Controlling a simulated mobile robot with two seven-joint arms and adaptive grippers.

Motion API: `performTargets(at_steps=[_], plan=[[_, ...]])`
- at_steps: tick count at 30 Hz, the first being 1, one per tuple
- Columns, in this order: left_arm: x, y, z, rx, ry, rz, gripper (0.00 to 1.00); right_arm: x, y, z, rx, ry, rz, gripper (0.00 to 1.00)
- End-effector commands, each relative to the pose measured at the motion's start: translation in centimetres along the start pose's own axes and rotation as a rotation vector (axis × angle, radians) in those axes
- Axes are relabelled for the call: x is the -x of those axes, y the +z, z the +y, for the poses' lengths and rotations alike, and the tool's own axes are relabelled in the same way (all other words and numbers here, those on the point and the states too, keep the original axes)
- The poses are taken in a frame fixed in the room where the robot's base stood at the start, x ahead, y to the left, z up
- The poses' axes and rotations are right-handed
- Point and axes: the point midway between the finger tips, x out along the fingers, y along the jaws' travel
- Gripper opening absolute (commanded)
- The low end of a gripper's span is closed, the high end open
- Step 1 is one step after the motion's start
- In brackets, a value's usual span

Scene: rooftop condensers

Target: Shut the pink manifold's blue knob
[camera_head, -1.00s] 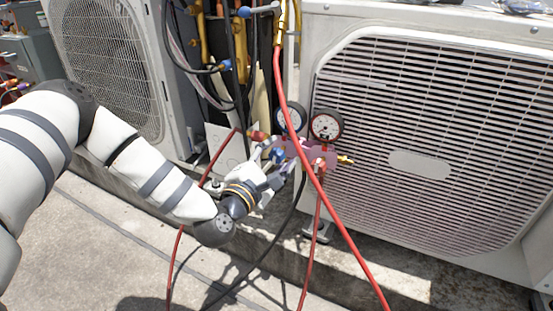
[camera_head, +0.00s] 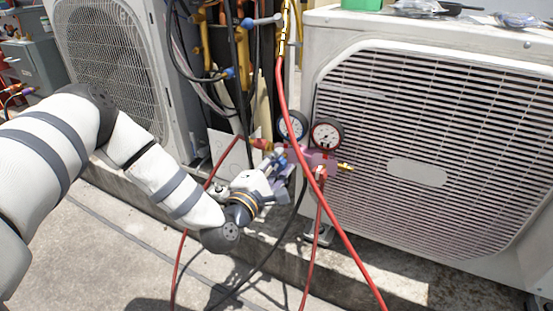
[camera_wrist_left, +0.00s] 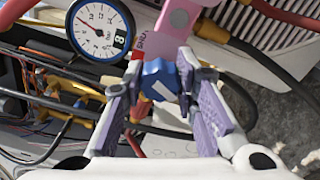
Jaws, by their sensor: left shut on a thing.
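The pink manifold (camera_head: 317,159) hangs in front of the right condenser, with two round gauges above it. In the left wrist view its pink body (camera_wrist_left: 180,14) shows at the top. The blue knob (camera_wrist_left: 160,80) sits on the manifold's near end, between my left fingers. My left gripper (camera_wrist_left: 161,74) is shut on the blue knob, one finger on each side of it. In the head view the left gripper (camera_head: 285,164) reaches the manifold's left end, and its fingers partly hide the knob. My right gripper is in neither view.
A red hose (camera_head: 322,212) crosses in front of the manifold, close to my left fingers. The right condenser (camera_head: 430,150) stands behind, and another condenser (camera_head: 110,60) stands at left. Cables and yellow pipes fill the gap. The concrete floor in front is mostly open.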

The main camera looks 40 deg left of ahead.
Motion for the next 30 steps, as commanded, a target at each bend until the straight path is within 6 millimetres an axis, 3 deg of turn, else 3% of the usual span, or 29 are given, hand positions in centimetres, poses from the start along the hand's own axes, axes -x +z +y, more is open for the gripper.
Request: performTargets(at_steps=[30], plan=[[0.0, 0.1, 0.4, -0.965, 0.004, 0.002, 0.0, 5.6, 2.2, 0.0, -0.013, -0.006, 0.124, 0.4]])
